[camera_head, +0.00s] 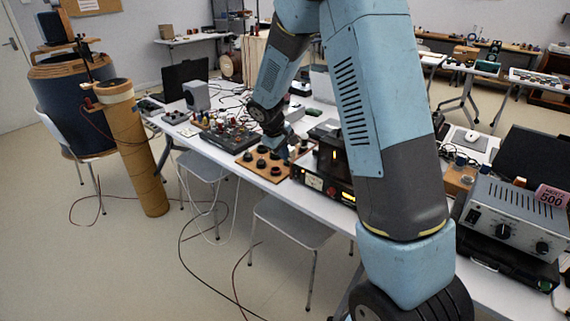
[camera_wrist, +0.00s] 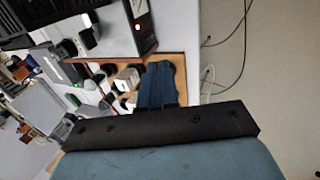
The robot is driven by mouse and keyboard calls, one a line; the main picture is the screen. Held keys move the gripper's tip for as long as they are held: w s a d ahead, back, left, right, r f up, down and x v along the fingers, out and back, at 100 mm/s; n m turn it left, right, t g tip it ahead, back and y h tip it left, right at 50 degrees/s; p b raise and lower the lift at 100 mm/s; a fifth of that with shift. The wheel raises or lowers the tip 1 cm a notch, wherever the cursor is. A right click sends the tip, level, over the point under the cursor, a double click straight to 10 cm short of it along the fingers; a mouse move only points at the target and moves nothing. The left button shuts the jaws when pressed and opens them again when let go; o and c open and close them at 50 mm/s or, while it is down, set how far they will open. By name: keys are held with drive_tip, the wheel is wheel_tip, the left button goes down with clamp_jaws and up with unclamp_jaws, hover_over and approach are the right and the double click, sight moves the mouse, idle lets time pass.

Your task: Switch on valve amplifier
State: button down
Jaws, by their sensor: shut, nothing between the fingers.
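A black unit with a lit front panel (camera_head: 327,187), apparently the valve amplifier, stands at the table's front edge in the head view. An orange glow shows above its panel, and my arm hides its right part. In the wrist view, a dark panel with a small orange light (camera_wrist: 138,27) is at the top, apparently the same unit. My gripper (camera_head: 290,153) is just left of the unit, over a wooden board. Its blue fingers (camera_wrist: 158,72) are together and empty in the wrist view. I cannot tell whether they touch anything. No switch can be made out clearly.
The wooden board (camera_head: 268,174) with several dark knobs lies left of the unit. A board of electronics (camera_head: 228,134) and a grey speaker (camera_head: 196,95) stand further left. A grey device (camera_head: 515,222) with knobs stands at right. Cables hang below the table; chairs stand in front.

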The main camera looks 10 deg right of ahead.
drive_tip(key=shift+v, duration=1.1)
drive_tip(key=shift+w+d+r, duration=0.1)
drive_tip(key=shift+w+d, duration=0.05)
drive_tip(key=s+d+r+m+t+y, duration=0.1)
drive_tip(key=s+d+r+m, duration=0.15)
drive_tip(key=s+r, duration=0.6)
drive_tip(key=s+d+r+m, duration=0.2)
drive_tip(key=s+d+r, duration=0.1)
drive_tip(key=s+r, duration=0.5)
drive_tip(key=s+r+m+t+y, duration=0.1)
drive_tip(key=s+r, duration=0.2)
drive_tip(key=s, duration=0.6)
drive_tip(key=s+d+r+m+t+y, duration=0.1)
drive_tip(key=s+r+m, duration=0.1)
drive_tip(key=s, duration=0.7)
drive_tip(key=shift+v, duration=0.85)
